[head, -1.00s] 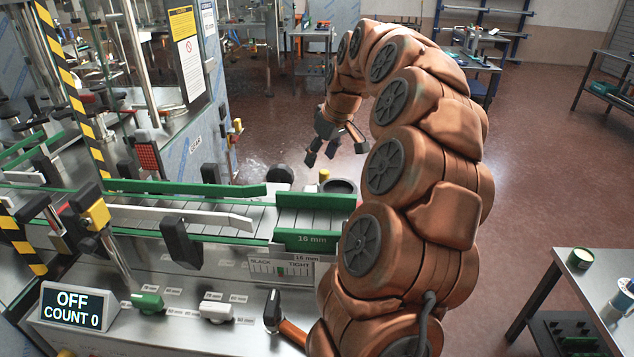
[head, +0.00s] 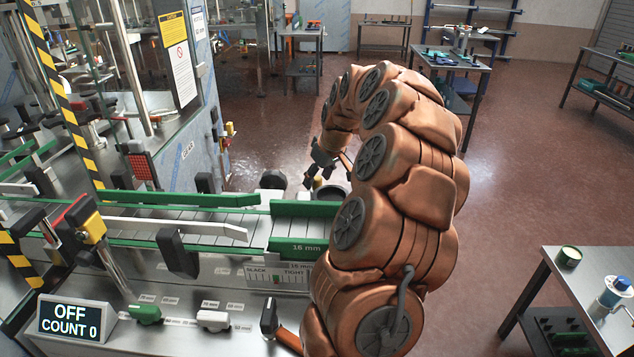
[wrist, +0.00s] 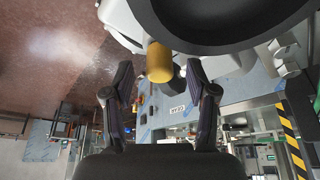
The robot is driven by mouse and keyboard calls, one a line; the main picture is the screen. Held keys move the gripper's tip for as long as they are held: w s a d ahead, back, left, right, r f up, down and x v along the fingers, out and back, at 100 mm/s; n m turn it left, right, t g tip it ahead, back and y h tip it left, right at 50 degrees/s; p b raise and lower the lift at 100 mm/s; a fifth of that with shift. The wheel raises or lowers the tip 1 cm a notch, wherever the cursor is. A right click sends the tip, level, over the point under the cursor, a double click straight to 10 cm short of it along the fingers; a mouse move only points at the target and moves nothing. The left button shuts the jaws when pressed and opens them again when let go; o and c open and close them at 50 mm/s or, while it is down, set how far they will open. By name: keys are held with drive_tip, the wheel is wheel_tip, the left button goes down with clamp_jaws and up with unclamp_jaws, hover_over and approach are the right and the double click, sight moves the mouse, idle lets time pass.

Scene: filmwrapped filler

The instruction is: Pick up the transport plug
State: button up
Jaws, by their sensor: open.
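A yellow cylinder (wrist: 160,62), which looks like the transport plug, sticks out beside a dark round part in the wrist view. It shows as a small yellow spot in the head view (head: 318,182), partly hidden by my gripper. My gripper (wrist: 157,84) is open, with one finger on each side of the cylinder's line. The fingertips look close to its free end, with nothing held between them. In the head view my gripper (head: 327,173) hangs just above the far end of the conveyor. Whether a finger touches the cylinder I cannot tell.
The dark round part (wrist: 225,18) is close above the fingers in the wrist view. The conveyor (head: 190,220) with green rails runs left of my arm. A display (head: 75,317) reads OFF, COUNT 0. A side table (head: 545,300) stands right; the floor between is clear.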

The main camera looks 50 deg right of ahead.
sight(317, 177)
drive_tip(key=shift+w+f, duration=0.25)
drive_tip(key=shift+f, duration=0.2)
drive_tip(key=shift+c, duration=0.2)
drive_tip(key=c, duration=0.9)
drive_tip(key=shift+r, duration=0.1)
wheel_tip(317, 177, up, 9)
drive_tip(key=b, duration=0.3)
drive_tip(key=shift+d, duration=0.1)
drive_tip(key=shift+r, duration=0.45)
drive_tip(key=shift+r, duration=0.15)
drive_tip(key=shift+r+p, duration=0.4)
drive_tip(key=shift+r, duration=0.9)
